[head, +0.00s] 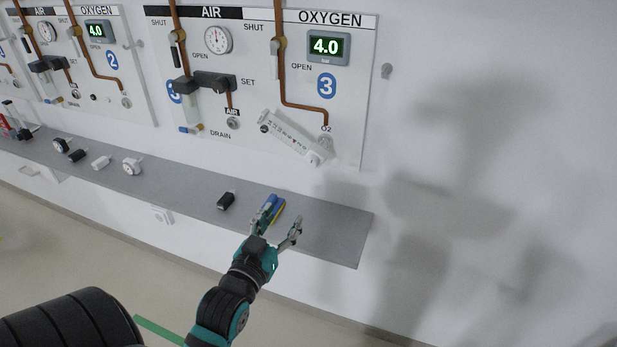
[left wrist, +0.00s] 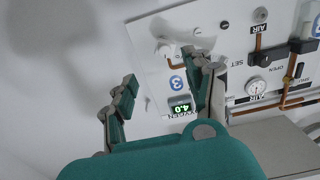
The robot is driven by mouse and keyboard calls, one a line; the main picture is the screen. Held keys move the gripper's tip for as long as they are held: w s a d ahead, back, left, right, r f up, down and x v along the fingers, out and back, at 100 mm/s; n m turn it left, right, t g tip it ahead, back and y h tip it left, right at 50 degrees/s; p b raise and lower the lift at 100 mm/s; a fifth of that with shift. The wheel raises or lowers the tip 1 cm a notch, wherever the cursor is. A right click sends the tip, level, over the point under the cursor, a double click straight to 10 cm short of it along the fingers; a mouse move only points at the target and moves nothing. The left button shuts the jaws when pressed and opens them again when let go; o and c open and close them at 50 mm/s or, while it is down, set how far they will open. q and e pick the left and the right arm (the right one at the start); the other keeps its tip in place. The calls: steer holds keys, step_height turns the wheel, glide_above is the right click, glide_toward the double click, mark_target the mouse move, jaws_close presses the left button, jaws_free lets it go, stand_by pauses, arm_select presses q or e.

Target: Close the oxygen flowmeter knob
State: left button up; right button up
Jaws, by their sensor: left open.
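The oxygen flowmeter (head: 288,138) is a white body with a printed scale, hanging tilted by the O2 outlet of wall panel 3. It has a pale round part at its lower right end and a small dark part at its upper left end; I cannot tell which is the knob. My left gripper (head: 281,222) is open and empty, in front of the shelf and below the flowmeter, apart from it. In the left wrist view its spread fingers (left wrist: 168,78) frame panel 3 and its green 4.0 display (left wrist: 181,106). My right gripper is not in view.
A grey shelf (head: 330,226) runs below the panels. A blue and yellow item (head: 277,213) lies on it, partly behind my left fingers. The wall right of panel 3 is mostly bare.

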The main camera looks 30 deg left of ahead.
arm_select(q)
steer(key=r, duration=0.2)
steer(key=p, duration=0.3)
glide_toward(311, 165)
steer(key=x, duration=0.7)
steer(key=shift+w+a, duration=0.15)
steer(key=shift+w, duration=0.2)
steer(key=shift+w+a, duration=0.1)
steer(key=shift+w, duration=0.45)
jaws_close()
steer(key=shift+p, duration=0.35)
